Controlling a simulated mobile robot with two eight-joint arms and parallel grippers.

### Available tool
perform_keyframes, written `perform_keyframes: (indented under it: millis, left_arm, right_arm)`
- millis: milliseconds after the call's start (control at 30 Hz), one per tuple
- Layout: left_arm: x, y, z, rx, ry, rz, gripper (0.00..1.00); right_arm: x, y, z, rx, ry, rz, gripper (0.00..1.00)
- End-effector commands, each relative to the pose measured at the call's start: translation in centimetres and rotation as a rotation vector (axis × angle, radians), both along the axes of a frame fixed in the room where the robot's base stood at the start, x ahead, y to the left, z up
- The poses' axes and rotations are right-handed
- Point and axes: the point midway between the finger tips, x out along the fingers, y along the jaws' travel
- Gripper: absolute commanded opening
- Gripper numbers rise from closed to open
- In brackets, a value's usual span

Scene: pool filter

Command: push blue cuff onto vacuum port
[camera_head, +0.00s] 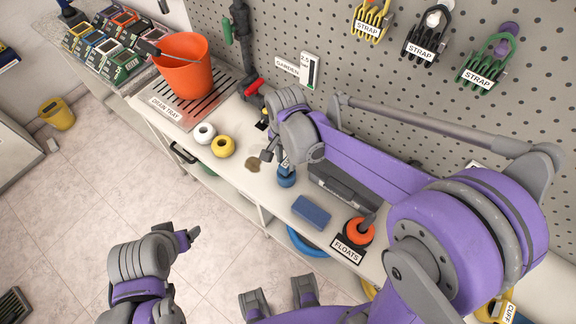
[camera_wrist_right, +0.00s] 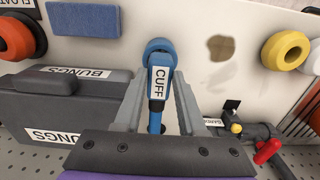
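The blue cuff (camera_head: 286,180) stands on the counter below my right gripper. It also shows in the right wrist view as a blue ring with a stem and a "CUFF" label (camera_wrist_right: 158,80). My right gripper (camera_wrist_right: 161,85) points down at it, with a finger on each side of the stem. Narrow gaps show between the fingers and the stem, so it looks open. In the head view the right gripper (camera_head: 277,158) partly hides the stem. My left gripper (camera_head: 192,237) is over the floor, away from the counter; its finger gap is unclear. I cannot make out a vacuum port.
A blue block (camera_head: 311,212), a grey "BUNGS" case (camera_wrist_right: 75,100) and orange floats (camera_head: 358,231) lie beside the cuff. White (camera_head: 204,134) and yellow (camera_head: 223,147) rings sit to its left. Pipework with a red handle (camera_head: 254,87) stands behind. An orange bucket (camera_head: 182,62) is farther left.

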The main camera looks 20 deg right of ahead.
Motion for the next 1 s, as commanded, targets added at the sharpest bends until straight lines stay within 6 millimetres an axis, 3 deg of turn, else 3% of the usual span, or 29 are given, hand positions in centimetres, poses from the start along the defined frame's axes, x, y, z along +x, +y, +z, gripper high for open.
perform_keyframes:
  millis: [33, 167, 1000]
  left_arm:
    - [0.0, 0.0, 0.0, 0.0, 0.0, 0.0, 0.74]
    - [0.0, 0.0, 0.0, 0.0, 0.0, 0.0, 0.74]
    - [0.4, 0.0, 1.5, 0.0, -0.007, 0.0, 0.74]
  right_arm:
    - [0.0, 0.0, 0.0, 0.0, 0.0, 0.0, 0.2]
    - [0.0, 0.0, 0.0, 0.0, 0.0, 0.0, 0.0]
    - [0.0, 0.0, 2.1, 0.0, 0.0, 0.0, 0.0]
